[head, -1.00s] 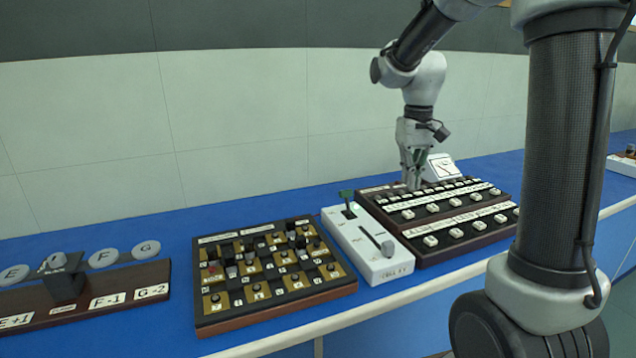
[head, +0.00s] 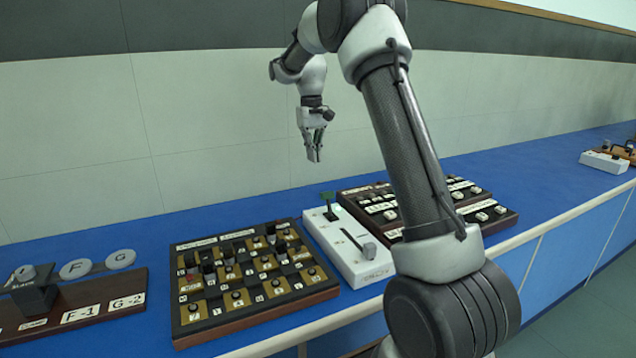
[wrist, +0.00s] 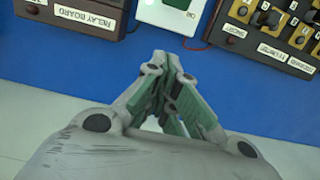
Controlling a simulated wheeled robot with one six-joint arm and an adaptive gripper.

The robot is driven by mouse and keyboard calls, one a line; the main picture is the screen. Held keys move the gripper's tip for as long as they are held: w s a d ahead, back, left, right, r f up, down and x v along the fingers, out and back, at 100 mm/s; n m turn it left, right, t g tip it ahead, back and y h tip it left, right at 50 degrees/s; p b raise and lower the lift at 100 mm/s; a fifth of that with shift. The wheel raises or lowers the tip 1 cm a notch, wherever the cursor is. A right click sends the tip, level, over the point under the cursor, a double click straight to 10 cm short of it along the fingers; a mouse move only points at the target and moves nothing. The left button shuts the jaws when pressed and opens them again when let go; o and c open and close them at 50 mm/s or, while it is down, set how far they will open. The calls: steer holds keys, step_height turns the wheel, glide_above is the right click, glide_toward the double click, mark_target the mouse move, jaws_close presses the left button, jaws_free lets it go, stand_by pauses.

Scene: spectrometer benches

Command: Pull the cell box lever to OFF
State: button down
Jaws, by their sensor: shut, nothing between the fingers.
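The cell box (head: 345,232) is a white box on the blue bench, between two dark panels in the head view. A slot runs along its top, with a grey lever knob (head: 369,250) at the near end, close to a label too small to read surely. A green part (head: 328,207) stands upright at its far end. My gripper (head: 314,160) is shut and empty, pointing down, raised above and behind the far end of the box. In the wrist view my gripper (wrist: 180,125) shows over bare bench, and only an end of the white box (wrist: 168,15) is seen; the knob is out of that view.
A dark panel of knobs and switches (head: 255,275) stands left of the box. A stepped relay board (head: 370,190) stands close on its right, partly behind my arm. A lettered disc stand (head: 75,300) is at far left. Blue bench behind the box is clear.

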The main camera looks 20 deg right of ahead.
mark_target(329, 204)
steer(key=shift+s+f, duration=0.8)
steer(key=shift+f, duration=0.6)
steer(key=shift+s+f, duration=0.75)
steer(key=shift+f, duration=0.6)
steer(key=shift+s+f, duration=0.8)
steer(key=shift+f, duration=0.6)
steer(key=shift+r, duration=0.1)
steer(key=shift+s+r+t, duration=0.15)
steer(key=shift+s+t, duration=0.05)
steer(key=shift+t, duration=0.2)
